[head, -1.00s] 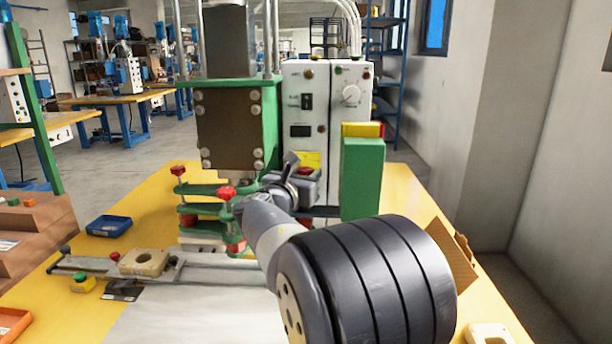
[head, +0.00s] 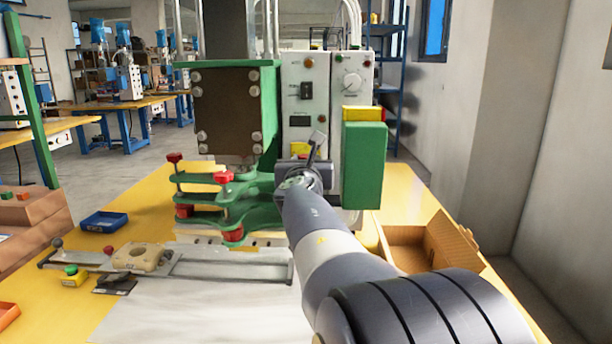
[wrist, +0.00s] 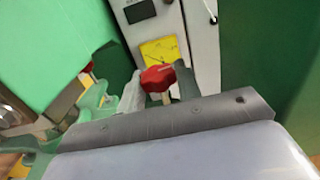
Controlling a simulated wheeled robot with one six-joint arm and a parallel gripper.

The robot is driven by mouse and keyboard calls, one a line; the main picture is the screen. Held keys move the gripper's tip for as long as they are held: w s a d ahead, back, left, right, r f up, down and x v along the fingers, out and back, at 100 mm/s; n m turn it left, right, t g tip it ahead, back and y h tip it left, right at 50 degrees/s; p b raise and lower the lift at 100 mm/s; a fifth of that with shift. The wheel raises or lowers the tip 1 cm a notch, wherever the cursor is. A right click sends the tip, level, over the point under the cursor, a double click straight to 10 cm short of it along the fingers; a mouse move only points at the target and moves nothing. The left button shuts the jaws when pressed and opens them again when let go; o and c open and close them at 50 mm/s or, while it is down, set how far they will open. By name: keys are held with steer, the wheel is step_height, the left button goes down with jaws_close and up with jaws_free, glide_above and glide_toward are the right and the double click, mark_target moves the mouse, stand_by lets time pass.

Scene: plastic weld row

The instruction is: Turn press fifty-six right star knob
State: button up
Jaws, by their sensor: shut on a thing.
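The press (head: 228,115) stands on the yellow table, with a dark plate on a green frame. In the wrist view a red star knob (wrist: 158,76) on a pale stem sits between the two grey fingers of my gripper (wrist: 158,88). My gripper is shut on this knob. In the head view my wrist and forearm hide the held knob and most of the fingers. Other red knobs stand on the green clamp arms (head: 250,213) to the left, including a front one (head: 223,177) and a rear one (head: 174,157).
A white control box (head: 325,95) and a green block (head: 363,165) stand close behind and right of my wrist. An open cardboard box (head: 440,245) lies at right. A blue tray (head: 104,222) and a slide rail (head: 215,266) are at left.

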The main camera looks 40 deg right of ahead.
steer(key=shift+f+n+t+y+b, duration=0.1)
steer(key=shift+n+t+y+b, duration=0.7)
steer(key=shift+y+b, duration=0.45)
steer(key=o, duration=0.9)
steer(key=shift+p+v, duration=0.65)
steer(key=shift+v, duration=4.75)
